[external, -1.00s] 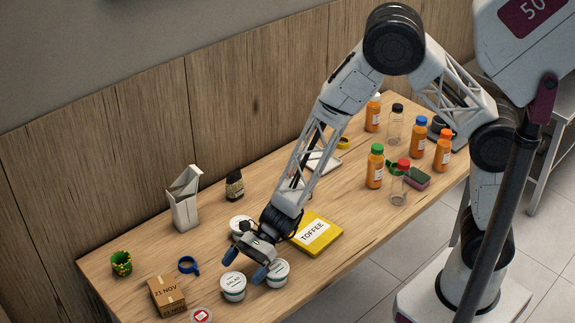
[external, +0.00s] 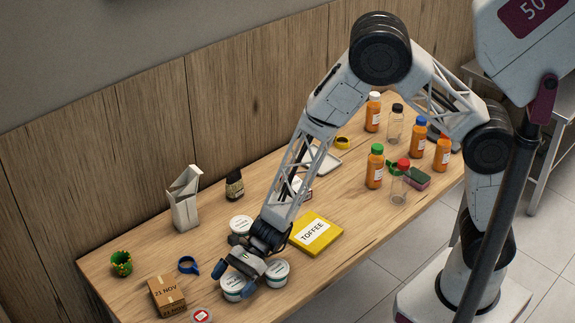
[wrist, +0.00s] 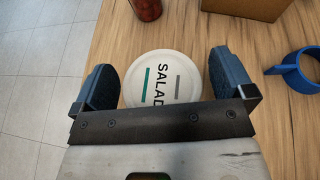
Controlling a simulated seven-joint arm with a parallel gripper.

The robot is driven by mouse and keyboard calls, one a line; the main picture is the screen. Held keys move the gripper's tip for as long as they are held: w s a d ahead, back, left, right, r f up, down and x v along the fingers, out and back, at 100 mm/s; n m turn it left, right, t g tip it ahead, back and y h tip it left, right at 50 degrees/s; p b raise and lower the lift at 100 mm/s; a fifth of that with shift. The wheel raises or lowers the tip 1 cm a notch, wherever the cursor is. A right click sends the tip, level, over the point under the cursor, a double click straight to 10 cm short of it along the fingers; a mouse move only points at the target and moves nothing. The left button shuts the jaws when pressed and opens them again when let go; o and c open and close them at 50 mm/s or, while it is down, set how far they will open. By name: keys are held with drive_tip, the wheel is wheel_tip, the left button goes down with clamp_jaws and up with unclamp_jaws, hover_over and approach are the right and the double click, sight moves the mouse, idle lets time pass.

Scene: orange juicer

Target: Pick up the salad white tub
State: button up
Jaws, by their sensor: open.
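The salad white tub (external: 233,287) stands upright on the table, near its front edge, and my gripper partly hides it in the external view. In the wrist view its round white lid (wrist: 160,78) shows the word SALAD and lies between my two fingers. My gripper (wrist: 165,82) is open, with one blue finger on each side of the lid and a gap on both sides. In the external view my gripper (external: 236,275) is over the tub, pointing down.
Another white tub (external: 277,273) stands close on the right, and a third (external: 241,225) is behind. A blue ring-shaped item (external: 188,265), a cardboard box (external: 167,294) and a red-labelled item (external: 202,316) are left. A yellow TOFFEE box (external: 316,234) lies to the right.

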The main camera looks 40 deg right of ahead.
sight(232, 282)
drive_tip(key=shift+c, duration=0.3)
drive_tip(key=c, duration=0.9)
drive_tip(key=shift+r, duration=0.15)
drive_tip(key=shift+r, duration=4.9)
